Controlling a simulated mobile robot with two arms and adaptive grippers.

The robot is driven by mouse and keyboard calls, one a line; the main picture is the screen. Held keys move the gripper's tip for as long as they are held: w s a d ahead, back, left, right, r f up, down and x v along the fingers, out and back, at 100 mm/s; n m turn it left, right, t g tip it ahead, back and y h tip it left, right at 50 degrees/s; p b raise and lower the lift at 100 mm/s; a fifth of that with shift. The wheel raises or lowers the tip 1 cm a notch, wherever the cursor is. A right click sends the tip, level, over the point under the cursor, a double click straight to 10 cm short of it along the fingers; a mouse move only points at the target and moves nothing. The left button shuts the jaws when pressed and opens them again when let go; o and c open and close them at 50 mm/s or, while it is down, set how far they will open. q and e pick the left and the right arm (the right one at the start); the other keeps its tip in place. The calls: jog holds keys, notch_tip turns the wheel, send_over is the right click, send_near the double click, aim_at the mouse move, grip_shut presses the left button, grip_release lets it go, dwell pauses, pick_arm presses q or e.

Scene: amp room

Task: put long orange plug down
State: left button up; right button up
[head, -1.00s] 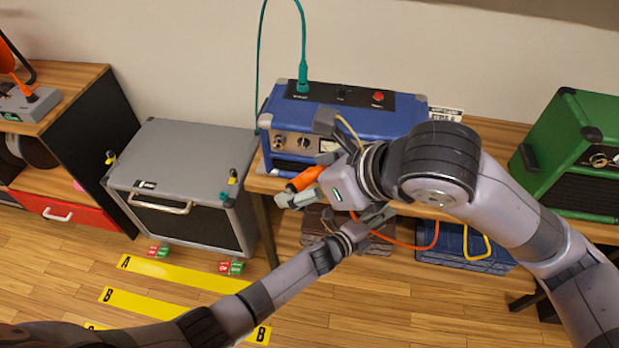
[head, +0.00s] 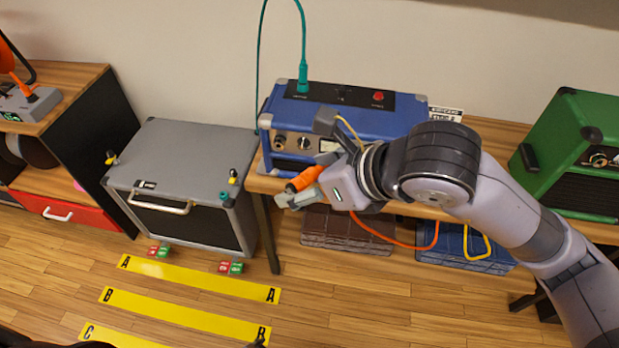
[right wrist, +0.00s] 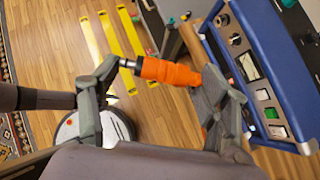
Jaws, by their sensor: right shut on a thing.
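My right gripper (head: 300,193) is shut on the long orange plug (head: 306,178), in front of the blue amp's left half. In the right wrist view the orange plug (right wrist: 170,72) lies crosswise between the two fingers of my right gripper (right wrist: 165,75), its metal tip toward the left finger. An orange cable (head: 400,243) hangs below the gripper in the head view. The blue amp (head: 385,120) stands on the wooden table behind the gripper; it also shows in the right wrist view (right wrist: 262,60). My left gripper cannot be made out in the head view.
A grey amp (head: 190,150) stands on the floor at left, near yellow floor strips (head: 200,278) lettered A, B and C. A green amp (head: 575,150) stands at right. Crates (head: 345,232) sit under the table. A teal plug (head: 302,78) is in the blue amp's top.

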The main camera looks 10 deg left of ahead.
pick_arm(q)
jog(key=s+a+f+n+g, duration=0.1)
jog(key=s+a+n, duration=0.1)
jog(key=s, duration=0.5)
jog(key=s+a+f+n+g+y, duration=0.1)
jog(key=s+a+f+n+g, duration=0.1)
jog(key=s+a, duration=0.3)
jog(key=s, duration=0.3)
jog(key=shift+s+n, duration=0.15)
jog(key=shift+n, duration=0.25)
